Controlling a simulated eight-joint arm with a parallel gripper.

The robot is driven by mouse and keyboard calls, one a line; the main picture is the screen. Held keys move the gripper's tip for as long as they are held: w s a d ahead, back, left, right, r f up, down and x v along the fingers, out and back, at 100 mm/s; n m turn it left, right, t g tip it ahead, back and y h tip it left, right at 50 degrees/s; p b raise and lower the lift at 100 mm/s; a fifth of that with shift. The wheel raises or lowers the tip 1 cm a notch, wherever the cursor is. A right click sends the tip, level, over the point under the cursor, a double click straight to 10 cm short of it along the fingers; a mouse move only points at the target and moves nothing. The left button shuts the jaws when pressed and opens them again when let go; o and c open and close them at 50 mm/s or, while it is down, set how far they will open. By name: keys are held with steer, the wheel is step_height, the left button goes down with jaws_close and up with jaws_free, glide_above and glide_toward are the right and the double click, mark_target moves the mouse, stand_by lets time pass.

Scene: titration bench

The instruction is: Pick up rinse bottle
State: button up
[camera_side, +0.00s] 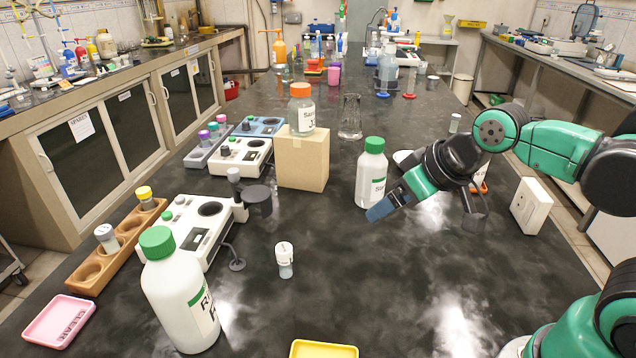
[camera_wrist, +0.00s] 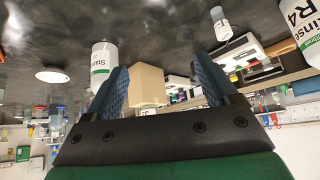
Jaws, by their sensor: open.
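The rinse bottle (camera_side: 180,295) is a large white bottle with a green cap and a label starting with R. It stands upright at the front left in the side view. In the wrist view, which looks inverted, its "Rinse R4" label (camera_wrist: 303,30) shows at the upper right, cut off by the edge. My gripper (camera_side: 384,207) is above the bench, well to the right of the rinse bottle and apart from it. Its blue fingers are spread and empty in the wrist view (camera_wrist: 160,66).
Another green-capped white bottle (camera_side: 371,178) stands close behind my gripper. A cardboard box (camera_side: 302,163) carries an orange-capped bottle (camera_side: 301,108). A white instrument (camera_side: 196,232) and a brown rack (camera_side: 113,255) stand beyond the rinse bottle. A small vial (camera_side: 284,260) stands between it and my gripper.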

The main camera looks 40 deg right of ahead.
steer(key=w+a+r+n+g+y, duration=0.1)
steer(key=w+a+n+y, duration=0.25)
steer(key=a, duration=0.35)
steer(key=w+a+n+g+y, duration=0.25)
steer(key=a+n+y, duration=0.2)
steer(key=a, duration=0.25)
steer(key=n+g+y, duration=0.3)
steer(key=n+y, duration=0.5)
glide_toward(148, 256)
steer(key=w+a+f, duration=0.1)
steer(key=a+f, duration=0.1)
steer(key=a, duration=0.2)
steer(key=shift+w+a+f+n+g+y, duration=0.1)
steer(key=shift+a+n+g+y, duration=0.2)
steer(key=shift+n+y, duration=0.4)
steer(key=shift+a, duration=2.9)
jaws_close()
